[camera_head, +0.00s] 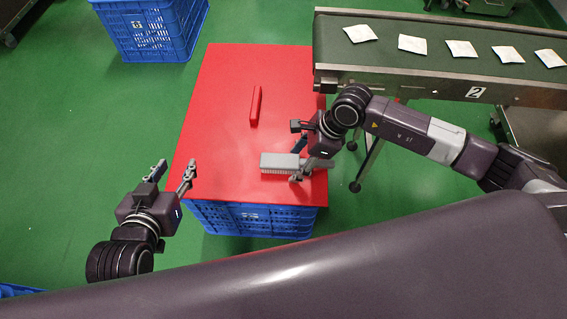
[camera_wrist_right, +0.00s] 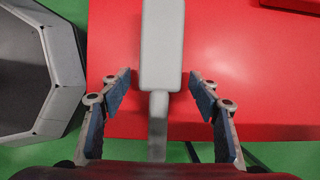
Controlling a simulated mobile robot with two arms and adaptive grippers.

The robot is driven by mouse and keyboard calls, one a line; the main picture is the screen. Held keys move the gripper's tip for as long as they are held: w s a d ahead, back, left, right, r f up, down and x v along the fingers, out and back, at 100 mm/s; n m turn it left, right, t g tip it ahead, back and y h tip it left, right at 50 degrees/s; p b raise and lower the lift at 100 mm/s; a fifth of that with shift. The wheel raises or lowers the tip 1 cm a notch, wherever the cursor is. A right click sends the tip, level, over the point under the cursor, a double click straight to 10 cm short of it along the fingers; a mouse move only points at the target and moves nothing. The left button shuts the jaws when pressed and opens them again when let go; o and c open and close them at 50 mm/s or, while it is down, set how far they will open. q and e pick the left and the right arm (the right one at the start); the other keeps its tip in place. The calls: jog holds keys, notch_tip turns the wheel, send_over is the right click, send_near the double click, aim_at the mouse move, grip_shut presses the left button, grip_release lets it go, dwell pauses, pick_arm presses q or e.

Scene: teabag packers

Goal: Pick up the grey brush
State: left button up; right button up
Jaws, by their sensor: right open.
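The grey brush (camera_head: 280,162) lies on the red tabletop near its front right corner, its block end pointing left. In the right wrist view the brush (camera_wrist_right: 162,45) runs along the middle, with its narrow handle toward me. My right gripper (camera_head: 305,168) is at the right end of the brush, open. In the right wrist view its fingers (camera_wrist_right: 160,78) stand on either side of the brush, with gaps on both sides. My left gripper (camera_head: 174,170) is open and empty at the table's front left edge, away from the brush.
The red tabletop (camera_head: 220,110) rests on a blue crate (camera_head: 255,220). A red object (camera_head: 255,106) lies further back on it. A conveyor (camera_head: 400,75) with several white packets stands at the back right. Another blue crate (camera_head: 150,30) is at the back left.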

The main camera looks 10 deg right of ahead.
aim_at(290, 160)
pick_arm(q)
jog(key=shift+r, duration=0.1)
pick_arm(e)
jog(key=shift+c, duration=0.3)
jog(key=c, duration=1.4)
